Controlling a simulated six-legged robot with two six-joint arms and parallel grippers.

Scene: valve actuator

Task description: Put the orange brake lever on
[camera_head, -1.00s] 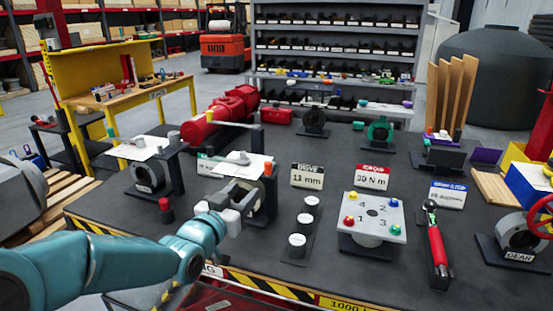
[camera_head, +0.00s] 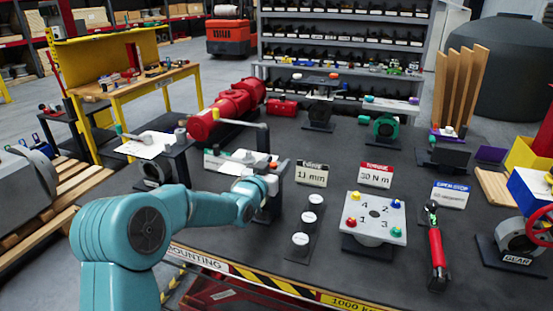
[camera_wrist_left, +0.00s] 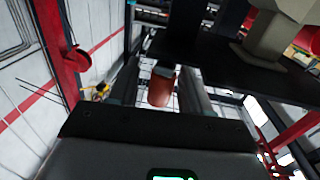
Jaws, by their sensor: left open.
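The orange brake lever (camera_head: 272,164) shows only as a small orange end beside the middle valve stand in the head view. The rest is hidden by my arm and gripper. In the left wrist view an orange rounded end (camera_wrist_left: 161,88) sits between the two fingers, with gaps at its sides. My left gripper (camera_wrist_left: 160,76) is open around it. In the head view my left gripper (camera_head: 274,182) is mostly hidden behind my wrist, at the valve stand. My right gripper is not in view.
A white plate with coloured numbered knobs (camera_head: 374,217) stands right of a row of round white-topped pieces (camera_head: 307,219). A red-handled wrench (camera_head: 436,252) lies farther right. Another valve stand (camera_head: 158,168) is to the left. Small signs (camera_head: 311,174) stand behind.

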